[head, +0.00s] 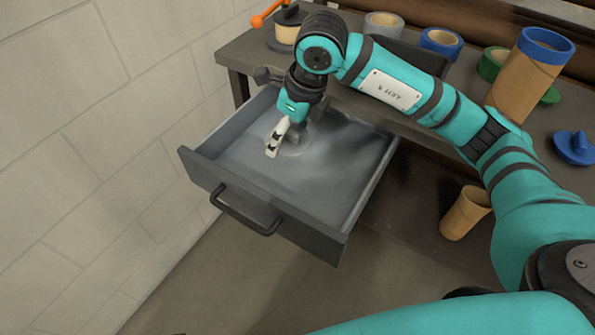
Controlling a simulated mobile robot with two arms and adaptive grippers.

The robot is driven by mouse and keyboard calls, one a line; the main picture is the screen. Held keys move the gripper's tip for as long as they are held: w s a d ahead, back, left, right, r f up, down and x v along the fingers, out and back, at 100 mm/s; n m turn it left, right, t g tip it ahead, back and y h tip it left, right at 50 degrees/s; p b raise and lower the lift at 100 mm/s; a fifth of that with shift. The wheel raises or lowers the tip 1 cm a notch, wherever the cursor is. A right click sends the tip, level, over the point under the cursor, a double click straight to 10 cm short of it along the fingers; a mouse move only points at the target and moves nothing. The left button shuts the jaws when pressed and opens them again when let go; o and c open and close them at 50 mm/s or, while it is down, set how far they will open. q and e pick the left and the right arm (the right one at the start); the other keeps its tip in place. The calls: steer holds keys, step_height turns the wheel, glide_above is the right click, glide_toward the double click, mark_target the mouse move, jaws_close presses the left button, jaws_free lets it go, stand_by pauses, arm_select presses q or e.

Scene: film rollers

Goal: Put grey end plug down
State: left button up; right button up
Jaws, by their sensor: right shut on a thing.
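The grey end plug (297,150) is a pale round disc inside the open grey drawer (345,222). It lies low against the drawer floor; I cannot tell whether it touches it. My right gripper (275,146) reaches down into the drawer from the bench side and is shut on the plug. The white finger and the wrist hide part of the plug. My left gripper is not in view.
A blue end plug (573,147) and a brown tube with a blue rim (525,80) stand on the bench at right. Tape-like rings (440,42) sit behind my arm. The drawer's front half is clear.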

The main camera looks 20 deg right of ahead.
mark_target(299, 139)
steer(key=shift+w+f+m, duration=0.1)
steer(key=shift+f+m, duration=0.2)
steer(key=shift+f, duration=0.05)
step_height(299, 139, down, 9)
steer(key=shift+b, duration=0.6)
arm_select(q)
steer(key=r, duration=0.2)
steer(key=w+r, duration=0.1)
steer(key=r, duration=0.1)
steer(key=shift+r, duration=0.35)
arm_select(e)
steer(key=shift+f, duration=0.25)
steer(key=o, duration=1.2)
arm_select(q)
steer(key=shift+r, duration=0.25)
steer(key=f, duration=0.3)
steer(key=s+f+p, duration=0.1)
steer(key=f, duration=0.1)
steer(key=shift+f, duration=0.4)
arm_select(e)
steer(key=v, duration=1.2)
